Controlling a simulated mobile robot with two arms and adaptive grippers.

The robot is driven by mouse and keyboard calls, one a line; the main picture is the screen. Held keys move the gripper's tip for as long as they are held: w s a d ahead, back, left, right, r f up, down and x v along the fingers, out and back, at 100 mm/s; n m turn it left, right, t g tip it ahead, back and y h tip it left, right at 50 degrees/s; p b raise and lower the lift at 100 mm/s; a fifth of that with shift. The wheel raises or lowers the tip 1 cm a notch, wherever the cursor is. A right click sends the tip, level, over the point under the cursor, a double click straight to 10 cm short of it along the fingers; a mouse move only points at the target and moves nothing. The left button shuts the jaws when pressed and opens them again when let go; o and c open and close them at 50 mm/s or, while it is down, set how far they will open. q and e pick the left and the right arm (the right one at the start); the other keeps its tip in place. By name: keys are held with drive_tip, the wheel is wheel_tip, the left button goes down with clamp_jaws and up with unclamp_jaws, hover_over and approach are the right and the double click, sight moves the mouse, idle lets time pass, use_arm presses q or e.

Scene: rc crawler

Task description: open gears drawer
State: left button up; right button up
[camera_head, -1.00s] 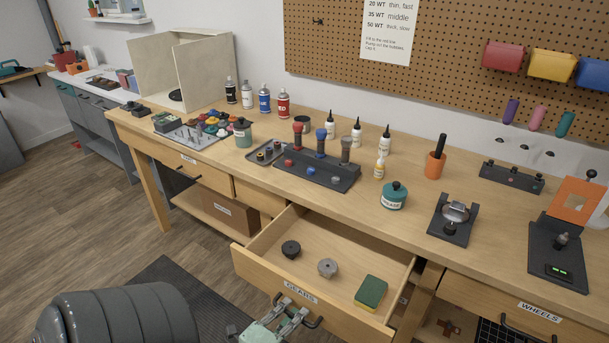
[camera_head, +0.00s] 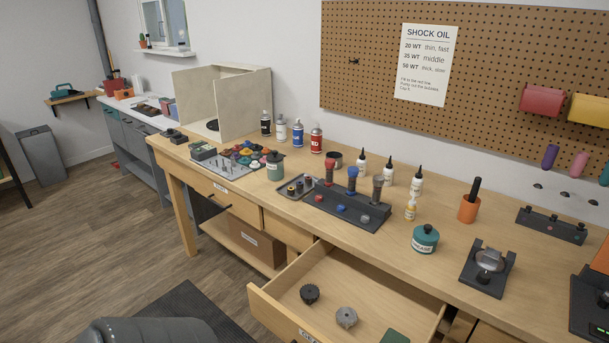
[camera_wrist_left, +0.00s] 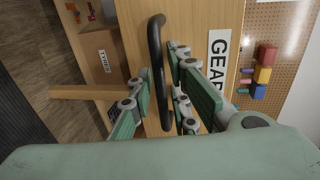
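The gears drawer (camera_head: 380,297) is pulled out from the workbench in the head view, with its inside showing. It holds a black gear (camera_head: 310,294), a grey gear (camera_head: 346,317) and a green block (camera_head: 394,337) cut off by the frame edge. In the left wrist view the drawer front carries a "GEAR…" label (camera_wrist_left: 218,62) and a black bar handle (camera_wrist_left: 157,75). My left gripper (camera_wrist_left: 160,75) is open, with its green fingers on either side of the handle and a gap to the left finger. My right gripper is in neither view.
The workbench top (camera_head: 330,235) bears a shock stand (camera_head: 345,209), bottles, a grease jar (camera_head: 425,239) and an orange cup (camera_head: 468,208). A cardboard box (camera_head: 257,245) sits on the lower shelf.

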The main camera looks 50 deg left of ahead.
use_arm(q)
drive_tip(key=v, duration=1.2)
drive_tip(key=shift+a, duration=0.1)
